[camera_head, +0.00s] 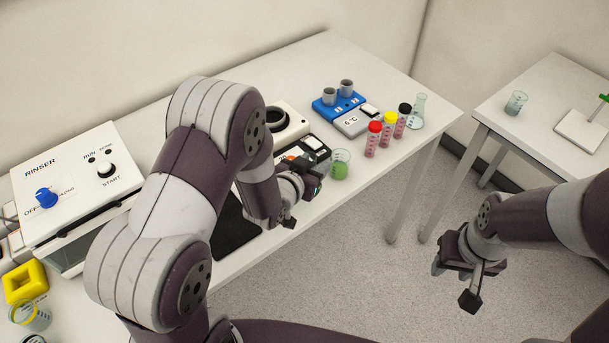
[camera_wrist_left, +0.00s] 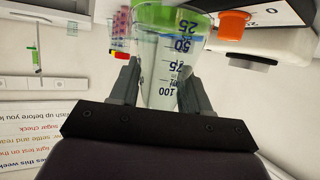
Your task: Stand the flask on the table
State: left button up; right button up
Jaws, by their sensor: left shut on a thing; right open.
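My right gripper (camera_head: 464,268) is open and empty, over the floor right of the table.
Capped tubes (camera_head: 388,130) stand between the beaker and the flask. A blue block with grey cups (camera_head: 338,100) is behind. The rinser (camera_head: 75,185), a yellow holder (camera_head: 25,283) and another beaker (camera_head: 30,316) are left. A side table (camera_head: 520,75) holds a small beaker (camera_head: 516,103).

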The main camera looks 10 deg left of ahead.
pick_arm(q)
jog(key=f, duration=0.1)
jog(key=a+f, duration=0.1)
jog(key=f, duration=0.3)
jog(key=shift+a+f, duration=0.2)
jog(key=shift+a, duration=0.15)
jog(key=o, duration=1.1)
jog(key=shift+f, duration=0.1)
jog(key=shift+s+r, duration=0.15)
jog(key=shift+r, duration=0.05)
jog(key=s+a+r+n+g+y, duration=0.1)
jog(key=s+r+g, duration=0.2)
jog(key=s, duration=0.3)
jog(key=s+a+r+n+g+y, duration=0.1)
jog(key=s+a+r+g, duration=0.1)
jog(key=s, duration=0.5)
jog(key=s+a+r+g+y, duration=0.1)
jog(key=s+r+g, duration=0.3)
jog(key=s+g, duration=0.2)
jog(key=shift+s+a+n+g, duration=0.3)
jog(key=shift+a+n, duration=0.1)
